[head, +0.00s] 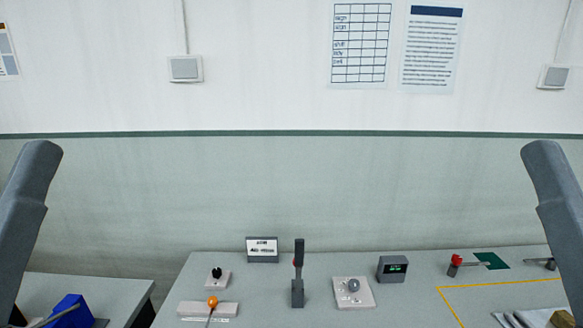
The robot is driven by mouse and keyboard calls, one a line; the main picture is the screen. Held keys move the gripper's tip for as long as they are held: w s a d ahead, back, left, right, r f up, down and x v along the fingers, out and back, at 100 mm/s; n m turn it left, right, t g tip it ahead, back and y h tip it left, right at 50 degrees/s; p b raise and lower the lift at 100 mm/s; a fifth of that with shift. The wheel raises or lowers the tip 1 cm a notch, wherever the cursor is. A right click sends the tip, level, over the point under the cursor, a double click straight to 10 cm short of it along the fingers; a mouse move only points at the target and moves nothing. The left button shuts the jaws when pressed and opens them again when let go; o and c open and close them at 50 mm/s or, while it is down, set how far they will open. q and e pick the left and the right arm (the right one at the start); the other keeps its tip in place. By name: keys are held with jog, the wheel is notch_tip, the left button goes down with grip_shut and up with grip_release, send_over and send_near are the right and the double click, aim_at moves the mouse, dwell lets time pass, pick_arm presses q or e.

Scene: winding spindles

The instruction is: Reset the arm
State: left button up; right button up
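My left arm (30,205) shows as a grey link at the left edge, and my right arm (556,205) as a matching link at the right edge. Both run down out of the picture, and I see no fingertips of either gripper. No object in view is clearly marked as the task's own.
A grey table holds an upright dark lever (298,272), an orange-knobbed lever (212,302), a black knob (217,273), a grey knob (353,285), a small display (392,268) and a red-topped post (455,264). A blue object (70,310) is at lower left. Yellow lines mark the right side.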

pick_arm(q)
notch_tip(320, 180, up, 34)
jog(key=r+p, duration=0.1)
jog(key=p, duration=3)
pick_arm(e)
notch_tip(320, 180, up, 34)
jog(key=r, duration=0.1)
pick_arm(q)
notch_tip(320, 180, down, 41)
jog(key=b, duration=4)
jog(key=shift+w+h, duration=0.2)
jog(key=shift+h, duration=0.1)
pick_arm(e)
notch_tip(320, 180, down, 41)
jog(key=shift+w, duration=0.2)
pick_arm(q)
notch_tip(320, 180, up, 40)
jog(key=p, duration=4)
jog(key=shift+r, duration=0.25)
pick_arm(e)
notch_tip(320, 180, up, 40)
jog(key=shift+r, duration=0.25)
